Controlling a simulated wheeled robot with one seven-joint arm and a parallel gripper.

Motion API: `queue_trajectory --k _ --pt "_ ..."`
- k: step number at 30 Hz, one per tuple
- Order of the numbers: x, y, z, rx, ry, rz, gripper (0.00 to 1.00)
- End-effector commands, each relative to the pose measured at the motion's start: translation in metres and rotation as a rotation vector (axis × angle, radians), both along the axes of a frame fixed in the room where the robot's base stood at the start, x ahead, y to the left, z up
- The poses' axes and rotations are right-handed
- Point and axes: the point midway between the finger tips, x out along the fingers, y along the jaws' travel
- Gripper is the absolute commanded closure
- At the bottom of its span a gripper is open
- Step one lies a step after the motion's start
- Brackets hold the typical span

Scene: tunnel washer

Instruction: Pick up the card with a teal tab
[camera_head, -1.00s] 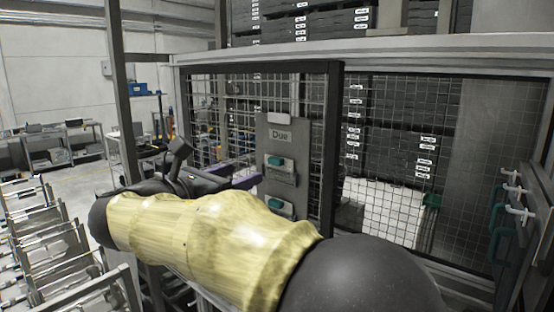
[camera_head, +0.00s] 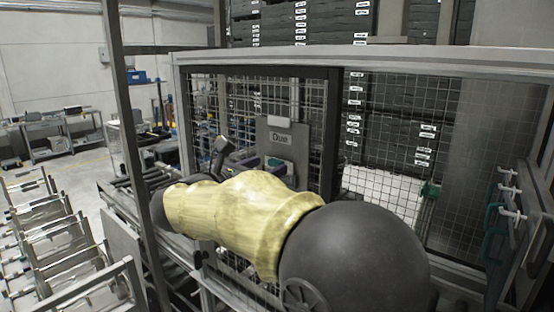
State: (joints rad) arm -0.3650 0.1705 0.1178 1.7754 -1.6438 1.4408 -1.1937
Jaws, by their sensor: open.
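A grey board marked "Due" (camera_head: 300,145) hangs on the mesh panel. A card with a teal tab (camera_head: 276,162) sits in its upper holder. A lower teal-tabbed card, seen earlier, is now hidden behind my arm.
A dark-framed mesh panel (camera_head: 334,130) stands behind my arm. White hooks (camera_head: 511,190) with teal loops (camera_head: 493,214) hang at the right. Metal racks (camera_head: 60,250) stand at the left. Bare floor lies beyond them.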

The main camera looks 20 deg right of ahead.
Motion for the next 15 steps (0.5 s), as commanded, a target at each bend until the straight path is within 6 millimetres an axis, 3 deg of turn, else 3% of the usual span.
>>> queue_trajectory --k 4,15 --pt "0.0074 -0.0108 0.0008 -0.001 0.002 -0.002 0.42" --pt "0.0076 -0.0108 -0.0006 0.000 0.000 0.000 0.42"
